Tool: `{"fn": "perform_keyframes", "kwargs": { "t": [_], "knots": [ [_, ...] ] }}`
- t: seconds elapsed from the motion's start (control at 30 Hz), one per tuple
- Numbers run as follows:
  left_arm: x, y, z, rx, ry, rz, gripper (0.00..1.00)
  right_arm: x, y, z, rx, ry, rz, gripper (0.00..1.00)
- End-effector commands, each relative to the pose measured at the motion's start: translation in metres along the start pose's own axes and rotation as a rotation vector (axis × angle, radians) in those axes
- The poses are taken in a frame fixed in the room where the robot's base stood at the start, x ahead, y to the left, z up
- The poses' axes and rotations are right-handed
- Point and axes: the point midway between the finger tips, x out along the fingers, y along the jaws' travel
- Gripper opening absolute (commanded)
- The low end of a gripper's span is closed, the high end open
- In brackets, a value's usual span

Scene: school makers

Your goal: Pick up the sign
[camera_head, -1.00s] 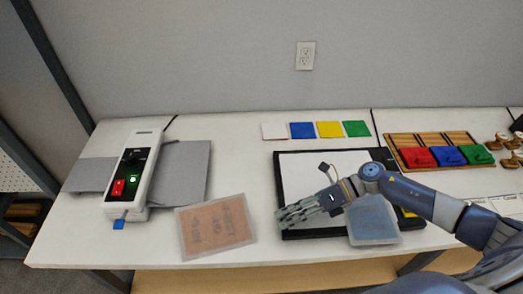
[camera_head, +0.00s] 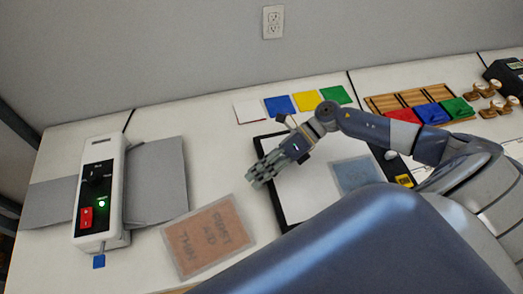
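A blue-grey card (camera_head: 352,174) in a clear pouch lies on the right part of the board. My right gripper (camera_head: 256,180) is above the left part of the board, up and to the right of the orange card and apart from it. Its fingers look spread, with nothing between them. My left gripper is out of view.
A white laminator (camera_head: 117,160) with a red switch and green light stands at the left. Coloured squares (camera_head: 306,100) lie behind the board (camera_head: 262,150). A wooden rack (camera_head: 388,101) with coloured blocks is at the right. My own arm covers the front right.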

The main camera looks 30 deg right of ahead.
Motion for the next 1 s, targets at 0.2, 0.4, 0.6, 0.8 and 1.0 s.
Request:
{"fn": "perform_keyframes", "kwargs": {
  "t": [0.2, 0.4, 0.6, 0.8, 1.0],
  "knots": [
    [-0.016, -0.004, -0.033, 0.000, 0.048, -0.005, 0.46, 0.036, 0.004, 0.003, 0.001, -0.003, 0.006, 0.38],
    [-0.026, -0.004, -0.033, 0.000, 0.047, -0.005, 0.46, 0.071, 0.004, 0.003, 0.001, -0.003, 0.004, 0.38],
    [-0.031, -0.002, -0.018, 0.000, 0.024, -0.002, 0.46, 0.093, 0.002, 0.002, 0.001, -0.001, 0.003, 0.38],
    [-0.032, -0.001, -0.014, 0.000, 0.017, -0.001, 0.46, 0.100, 0.001, 0.001, 0.000, -0.001, 0.001, 0.38],
    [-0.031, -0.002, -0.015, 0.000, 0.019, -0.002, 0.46, 0.100, 0.001, 0.001, 0.000, -0.001, 0.000, 0.38]
  ]
}}
